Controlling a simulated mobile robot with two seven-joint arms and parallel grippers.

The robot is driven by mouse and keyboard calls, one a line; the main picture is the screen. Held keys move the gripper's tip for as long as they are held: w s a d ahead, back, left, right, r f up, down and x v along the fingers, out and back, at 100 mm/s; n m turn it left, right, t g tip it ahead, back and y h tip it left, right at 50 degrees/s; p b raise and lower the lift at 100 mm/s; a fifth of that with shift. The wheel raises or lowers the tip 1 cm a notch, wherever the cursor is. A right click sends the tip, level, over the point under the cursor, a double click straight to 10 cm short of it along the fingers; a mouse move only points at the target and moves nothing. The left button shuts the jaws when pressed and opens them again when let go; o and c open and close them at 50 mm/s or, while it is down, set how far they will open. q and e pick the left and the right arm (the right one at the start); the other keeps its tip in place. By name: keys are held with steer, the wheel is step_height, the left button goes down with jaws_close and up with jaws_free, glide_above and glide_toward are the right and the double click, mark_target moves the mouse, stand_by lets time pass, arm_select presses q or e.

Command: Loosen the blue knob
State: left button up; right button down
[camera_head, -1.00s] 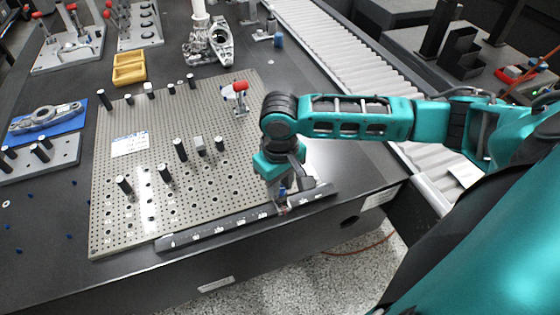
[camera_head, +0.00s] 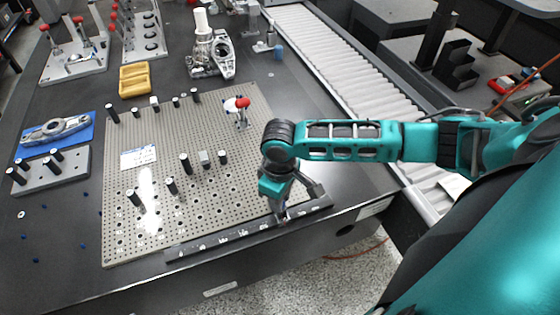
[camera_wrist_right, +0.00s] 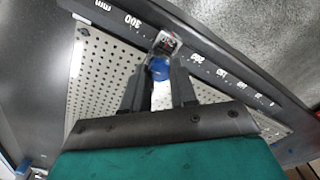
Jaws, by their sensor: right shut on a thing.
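The blue knob (camera_wrist_right: 159,69) shows in the right wrist view, between my right gripper's (camera_wrist_right: 159,78) two dark fingers. It sits on a small metal block (camera_wrist_right: 166,43) at the dark scale bar along the perforated plate's edge. My right gripper (camera_head: 280,214) is shut on the knob. In the head view it points down at the front right corner of the perforated plate (camera_head: 225,215), over the scale bar (camera_head: 235,236). There the gripper hides the knob. My left gripper is not in view.
Several black posts stand on the plate, and a red-knobbed clamp (camera_head: 242,107) stands near its back right. A yellow block (camera_head: 134,80) and a metal casting (camera_head: 212,58) lie behind it. A roller conveyor (camera_head: 345,75) runs along the right.

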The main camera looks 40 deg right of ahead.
steer(key=shift+n, duration=0.3)
steer(key=c, duration=0.9)
jaws_free()
steer(key=shift+r, duration=0.1)
step_height(320, 180, up, 13)
steer(key=shift+f, duration=0.1)
